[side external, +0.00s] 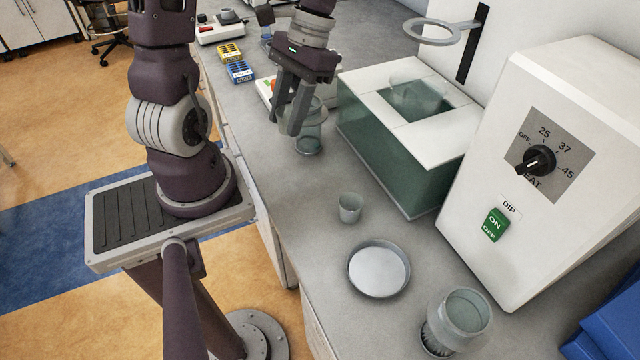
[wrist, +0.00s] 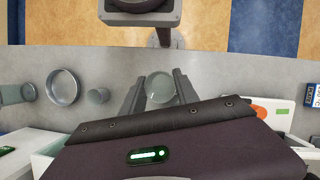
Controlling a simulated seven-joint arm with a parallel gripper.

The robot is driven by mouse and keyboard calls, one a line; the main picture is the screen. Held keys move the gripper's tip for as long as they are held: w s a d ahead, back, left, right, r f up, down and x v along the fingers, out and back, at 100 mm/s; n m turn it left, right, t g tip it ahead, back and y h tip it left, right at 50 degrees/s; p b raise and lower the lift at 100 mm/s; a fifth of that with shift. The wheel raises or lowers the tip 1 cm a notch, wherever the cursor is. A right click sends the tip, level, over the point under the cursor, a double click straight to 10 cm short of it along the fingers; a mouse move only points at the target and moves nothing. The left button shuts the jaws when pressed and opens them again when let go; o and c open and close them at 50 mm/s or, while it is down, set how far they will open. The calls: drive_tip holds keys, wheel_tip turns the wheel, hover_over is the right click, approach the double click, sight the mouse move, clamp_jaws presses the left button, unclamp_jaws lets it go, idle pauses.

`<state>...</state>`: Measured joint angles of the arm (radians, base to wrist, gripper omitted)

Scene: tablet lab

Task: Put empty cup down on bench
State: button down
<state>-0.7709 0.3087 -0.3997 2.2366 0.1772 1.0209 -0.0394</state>
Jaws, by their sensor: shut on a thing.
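My gripper (side external: 290,122) points down over the bench (side external: 310,200), left of the glass water bath. Its fingers are shut on a clear glass cup (side external: 310,140). In the wrist view the cup (wrist: 160,90) sits between the two fingertips (wrist: 159,82), and no contents show in it. In the side view the cup looks upright, partly hidden by the fingers. Its base is at or very near the bench top; I cannot tell whether it touches.
The water bath (side external: 400,189) stands right of my gripper, with a ring holder (side external: 434,41) above. Nearer the camera are a small cup (side external: 350,209), a round dish (side external: 378,272) and a glass beaker (side external: 462,312). Yellow and blue boxes (side external: 240,71) lie behind. Bare bench lies before the gripper.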

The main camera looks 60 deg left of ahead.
drive_tip(key=w+d+n, duration=0.1)
drive_tip(key=w+d, duration=0.2)
drive_tip(key=d, duration=0.4)
drive_tip(key=shift+h, duration=0.3)
wheel_tip(320, 180, down, 9)
drive_tip(key=shift+d+f, duration=0.1)
drive_tip(key=shift+f, duration=0.1)
drive_tip(key=c, duration=0.9)
unclamp_jaws()
drive_tip(key=v, duration=1.2)
drive_tip(key=s+d+r+m+t, duration=0.1)
drive_tip(key=s+r+t, duration=0.2)
drive_tip(key=s+d+r+m+t+y, duration=0.1)
drive_tip(key=s+d+r+t, duration=0.1)
drive_tip(key=s+r+t, duration=0.1)
drive_tip(key=s+d+r+m+t, duration=0.1)
drive_tip(key=s+r+m+t, duration=0.1)
drive_tip(key=s+r+t, duration=0.1)
drive_tip(key=shift+s+d+r+t+y, duration=0.25)
drive_tip(key=shift+s+r+t+y, duration=0.15)
drive_tip(key=shift+s+r, duration=0.5)
